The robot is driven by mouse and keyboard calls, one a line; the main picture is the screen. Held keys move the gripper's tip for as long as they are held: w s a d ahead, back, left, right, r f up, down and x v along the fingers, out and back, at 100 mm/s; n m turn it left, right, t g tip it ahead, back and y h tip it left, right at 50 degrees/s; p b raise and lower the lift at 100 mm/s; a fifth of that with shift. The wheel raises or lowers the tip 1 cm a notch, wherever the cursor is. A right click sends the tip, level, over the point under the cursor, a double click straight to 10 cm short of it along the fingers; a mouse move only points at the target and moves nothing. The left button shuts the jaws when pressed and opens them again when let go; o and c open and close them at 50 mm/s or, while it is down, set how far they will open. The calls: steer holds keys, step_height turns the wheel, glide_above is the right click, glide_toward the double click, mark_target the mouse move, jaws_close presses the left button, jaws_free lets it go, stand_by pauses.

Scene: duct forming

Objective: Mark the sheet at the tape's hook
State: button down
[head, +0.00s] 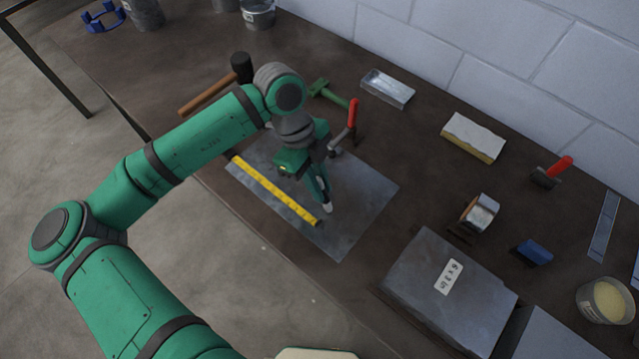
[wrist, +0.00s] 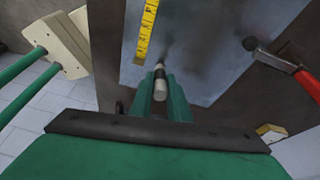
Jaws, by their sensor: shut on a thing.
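The grey metal sheet (head: 365,195) lies flat on the dark bench; part of it shows in the wrist view (wrist: 205,45). The yellow tape (head: 270,187) lies across its left part, and one end lies near the sheet's front edge. That end also shows in the wrist view (wrist: 144,40); the hook itself is too small to make out. My gripper (head: 322,195) is shut on a marker with a white and dark body (wrist: 160,84). The marker is over the sheet, just beside the tape's end. I cannot tell whether its tip touches the sheet.
A red-handled tool (head: 352,113) lies at the sheet's far edge. A mallet (head: 242,68) and a green tool (head: 328,93) lie behind my arm. A grey block with a label (head: 450,300) stands right of the sheet, and a tape roll (head: 480,213) is beyond it.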

stand_by(0.3)
steer(key=shift+r, duration=3.5)
